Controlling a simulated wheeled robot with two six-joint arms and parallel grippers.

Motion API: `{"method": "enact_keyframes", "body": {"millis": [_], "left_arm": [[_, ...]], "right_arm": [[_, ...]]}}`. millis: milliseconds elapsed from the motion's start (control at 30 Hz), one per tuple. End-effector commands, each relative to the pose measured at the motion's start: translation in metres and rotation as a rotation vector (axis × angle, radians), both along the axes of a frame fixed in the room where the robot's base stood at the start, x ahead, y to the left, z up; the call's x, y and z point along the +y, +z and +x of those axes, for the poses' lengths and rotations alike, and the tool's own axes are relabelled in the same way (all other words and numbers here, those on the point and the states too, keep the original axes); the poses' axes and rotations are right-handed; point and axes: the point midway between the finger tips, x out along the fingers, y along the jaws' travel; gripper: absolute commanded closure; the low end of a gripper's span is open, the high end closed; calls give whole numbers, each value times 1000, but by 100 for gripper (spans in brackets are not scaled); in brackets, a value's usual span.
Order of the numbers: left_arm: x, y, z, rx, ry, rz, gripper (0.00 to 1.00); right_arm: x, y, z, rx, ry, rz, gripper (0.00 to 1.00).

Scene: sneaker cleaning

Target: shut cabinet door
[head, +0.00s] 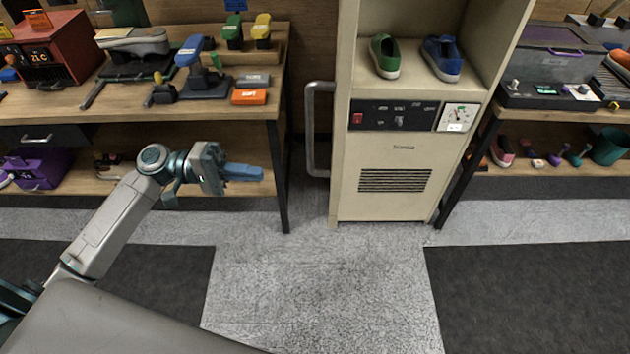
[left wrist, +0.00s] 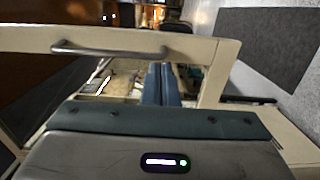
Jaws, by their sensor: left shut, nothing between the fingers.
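The cream cabinet (head: 395,205) stands in the middle of the head view, its upper compartment open. Its door (head: 340,150) appears swung out toward me, seen nearly edge-on at the left side. The grey door handle (head: 311,130) sticks out to the left. My left gripper (head: 262,173) is shut and empty, pointing right, with a gap to the handle in the picture. In the left wrist view, the shut fingers (left wrist: 161,84) overlap the door's framed opening; the handle (left wrist: 108,49) lies above and left of them. I cannot tell their depth from the door. My right gripper is out of view.
A green shoe (head: 385,56) and a blue shoe (head: 443,57) stand inside the cabinet. A wooden workbench (head: 190,107) with tools is at left, another bench (head: 575,116) at right. The grey floor (head: 315,270) before the cabinet is clear.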

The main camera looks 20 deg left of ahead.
Motion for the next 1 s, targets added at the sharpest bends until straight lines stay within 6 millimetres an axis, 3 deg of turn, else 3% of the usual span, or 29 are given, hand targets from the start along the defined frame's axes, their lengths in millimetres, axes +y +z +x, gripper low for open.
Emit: {"method": "enact_keyframes", "body": {"millis": [167, 700, 1000], "left_arm": [[-24, 4, 4, -2, 0, -6, 100], [-98, 5, 17, 0, 3, -4, 100], [-123, 2, 21, 0, 3, 0, 100]], "right_arm": [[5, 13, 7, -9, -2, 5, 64], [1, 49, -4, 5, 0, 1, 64], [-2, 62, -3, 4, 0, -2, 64]]}}
